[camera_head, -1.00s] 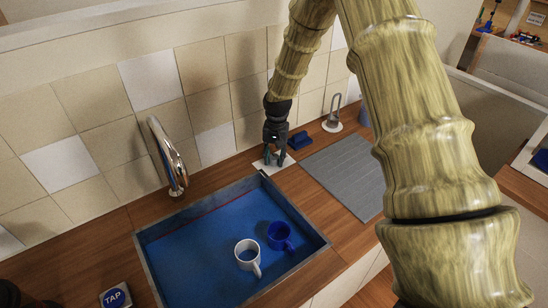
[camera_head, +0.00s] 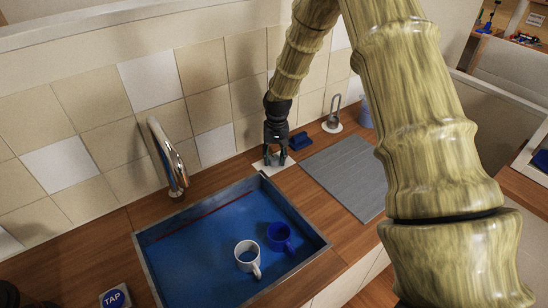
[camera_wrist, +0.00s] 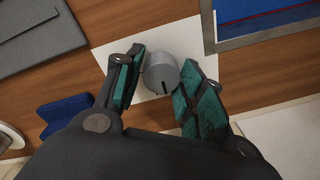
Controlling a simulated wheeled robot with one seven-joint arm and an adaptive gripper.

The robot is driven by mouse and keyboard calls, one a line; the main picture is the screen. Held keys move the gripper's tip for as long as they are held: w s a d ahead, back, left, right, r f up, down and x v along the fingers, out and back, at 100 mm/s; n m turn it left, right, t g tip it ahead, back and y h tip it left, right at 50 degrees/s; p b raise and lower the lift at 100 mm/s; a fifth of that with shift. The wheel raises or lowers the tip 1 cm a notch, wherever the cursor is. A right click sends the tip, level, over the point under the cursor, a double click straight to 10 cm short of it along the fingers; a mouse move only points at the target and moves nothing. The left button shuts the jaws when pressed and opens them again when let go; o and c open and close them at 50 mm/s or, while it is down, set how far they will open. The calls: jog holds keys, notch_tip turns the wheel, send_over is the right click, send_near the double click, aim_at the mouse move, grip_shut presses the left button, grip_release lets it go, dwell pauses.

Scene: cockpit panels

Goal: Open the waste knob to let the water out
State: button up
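The waste knob (camera_wrist: 162,74) is a grey round knob with a dark mark on its face. It sits on a white plate (camera_wrist: 112,62) in the wrist view. In the head view my gripper (camera_head: 275,160) points down at the counter behind the sink's right corner, hiding the knob. The sink (camera_head: 148,262) has a blue interior with a red line along its back wall; the water level is hard to tell.
A white mug (camera_head: 246,254) and a blue mug (camera_head: 279,236) are in the sink. The tap (camera_head: 170,160) stands behind it. A blue block (camera_head: 300,141) is close to the right of my gripper. A grey board (camera_head: 345,175) lies farther right, and a TAP button (camera_head: 114,298) is at front left.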

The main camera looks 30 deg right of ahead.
aim_at(276, 157)
jog(key=shift+o, duration=0.9)
notch_tip(276, 157, up, 12)
jog(key=shift+s+d, duration=0.15)
jog(key=shift+d, duration=0.1)
